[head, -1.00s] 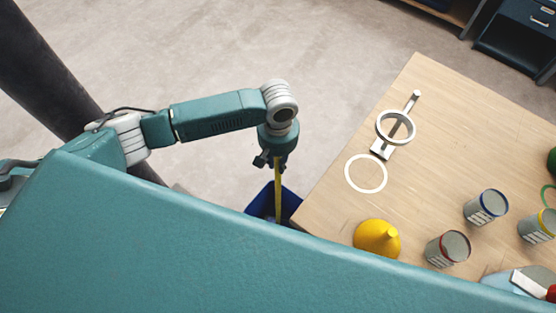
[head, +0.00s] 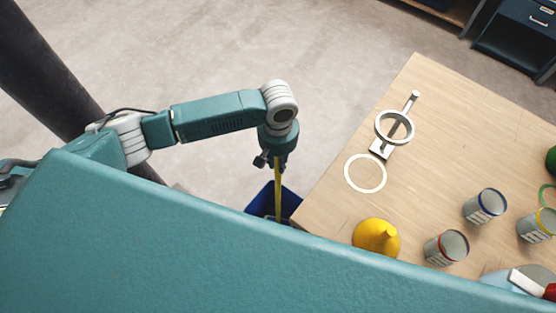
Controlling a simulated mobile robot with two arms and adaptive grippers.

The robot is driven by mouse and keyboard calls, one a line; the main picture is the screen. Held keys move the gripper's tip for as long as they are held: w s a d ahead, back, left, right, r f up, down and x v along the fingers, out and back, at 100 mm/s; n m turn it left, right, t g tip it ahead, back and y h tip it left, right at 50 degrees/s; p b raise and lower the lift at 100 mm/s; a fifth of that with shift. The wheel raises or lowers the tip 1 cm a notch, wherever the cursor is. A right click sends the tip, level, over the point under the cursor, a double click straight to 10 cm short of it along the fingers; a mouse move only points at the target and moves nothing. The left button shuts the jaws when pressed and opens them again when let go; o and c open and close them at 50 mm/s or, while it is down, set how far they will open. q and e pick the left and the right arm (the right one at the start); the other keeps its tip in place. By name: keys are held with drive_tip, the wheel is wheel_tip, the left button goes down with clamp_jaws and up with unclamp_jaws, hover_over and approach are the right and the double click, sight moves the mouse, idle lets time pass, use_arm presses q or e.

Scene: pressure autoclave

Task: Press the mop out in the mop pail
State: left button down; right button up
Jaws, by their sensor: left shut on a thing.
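The mop shows as a thin yellow handle (head: 277,186) that stands about upright below my left gripper (head: 274,164). My left gripper is shut on the handle near its upper end. The blue mop pail (head: 291,201) stands on the floor beside the table's left edge, and the handle runs down over it. The mop's head is hidden, and the front of my body covers the near part of the pail. My right gripper is not in view.
A wooden table (head: 400,75) fills the right side.

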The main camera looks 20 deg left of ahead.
use_arm(q)
drive_tip(key=shift+s+f+p, duration=0.25)
drive_tip(key=shift+p, duration=0.1)
idle(1.4)
drive_tip(key=r+p, duration=0.2)
drive_tip(key=shift+w+r+p, duration=0.1)
drive_tip(key=shift+w+p, duration=0.1)
drive_tip(key=shift+p, duration=0.15)
wheel_tip(320, 180, up, 5)
drive_tip(key=p, duration=0.6)
drive_tip(key=shift+r, duration=0.1)
drive_tip(key=shift+w, duration=0.1)
